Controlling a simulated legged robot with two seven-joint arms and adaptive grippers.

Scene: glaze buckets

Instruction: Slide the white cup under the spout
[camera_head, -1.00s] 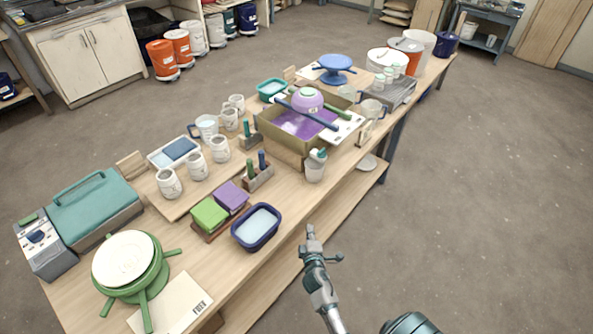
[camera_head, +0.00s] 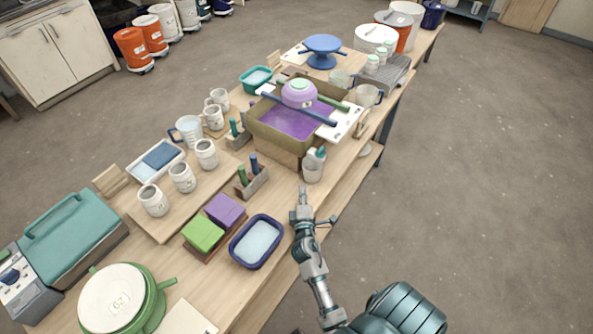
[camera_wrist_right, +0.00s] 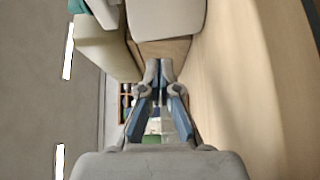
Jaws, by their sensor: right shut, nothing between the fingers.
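A pale white cup (camera_head: 313,173) stands near the table's front edge, in front of the purple-filled basin (camera_head: 300,122). A small white and teal part (camera_head: 318,154) shows at the cup's rim; I cannot tell whether it is a spout or something in the cup. No other clear spout shows. My right gripper (camera_head: 301,190) is just in front of the cup, shut and empty; I cannot tell whether it touches. In the right wrist view its fingertips (camera_wrist_right: 158,66) are together, with a pale surface beyond them. My left gripper is not in view.
A blue-rimmed tub (camera_head: 257,241), a green block (camera_head: 203,234) and a purple block (camera_head: 225,210) lie left of my right arm. Several white mugs stand on a wooden board (camera_head: 172,222). Open floor lies right of the table.

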